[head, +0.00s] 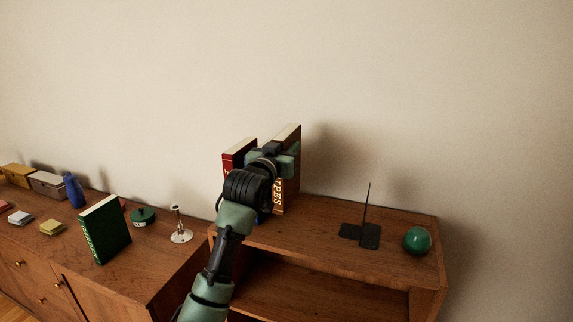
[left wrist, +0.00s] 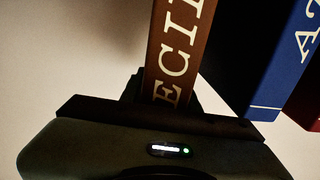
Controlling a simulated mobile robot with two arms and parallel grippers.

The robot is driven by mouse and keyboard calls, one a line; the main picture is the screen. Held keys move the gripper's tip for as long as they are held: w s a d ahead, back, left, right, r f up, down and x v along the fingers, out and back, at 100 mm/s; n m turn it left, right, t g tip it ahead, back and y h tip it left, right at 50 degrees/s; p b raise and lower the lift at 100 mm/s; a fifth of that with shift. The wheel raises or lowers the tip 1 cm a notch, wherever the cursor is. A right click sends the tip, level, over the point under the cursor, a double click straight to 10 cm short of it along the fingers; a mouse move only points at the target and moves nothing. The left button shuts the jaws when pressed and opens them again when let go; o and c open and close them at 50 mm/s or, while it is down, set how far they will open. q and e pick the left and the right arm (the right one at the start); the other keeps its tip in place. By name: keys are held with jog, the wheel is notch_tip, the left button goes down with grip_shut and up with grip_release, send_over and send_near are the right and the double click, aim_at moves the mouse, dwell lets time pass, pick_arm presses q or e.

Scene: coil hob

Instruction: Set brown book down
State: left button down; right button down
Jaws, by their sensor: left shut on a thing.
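The brown book (head: 279,198) stands upright with pale lettering on its spine, on or just above the top of the wooden shelf unit (head: 310,225); I cannot tell if its base touches. My left gripper (head: 284,160) is shut on the brown book, and its hand and arm hide much of it. In the left wrist view the spine of the brown book (left wrist: 175,50) rises between the dark fingers. A blue book (left wrist: 280,65) is close beside it, mostly hidden by my arm in the head view. My right gripper is not in view.
A red book (head: 236,160) stands left of the blue one. A black metal bookend (head: 362,235) and a green ball-like object (head: 417,240) are to the right, with bare wood between.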

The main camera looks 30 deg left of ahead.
pick_arm(q)
notch_tip(320, 180, down, 5)
jog(key=shift+s+p, duration=0.1)
jog(key=shift+p, duration=0.25)
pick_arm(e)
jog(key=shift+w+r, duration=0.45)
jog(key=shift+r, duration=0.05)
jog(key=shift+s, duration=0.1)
pick_arm(q)
jog(key=c, duration=1)
grip_release()
jog(key=shift+f, duration=0.2)
jog(key=shift+c, duration=0.2)
jog(key=shift+s+r, duration=0.1)
jog(key=shift+r, duration=0.05)
jog(key=b+v, duration=0.3)
jog(key=v, duration=0.9)
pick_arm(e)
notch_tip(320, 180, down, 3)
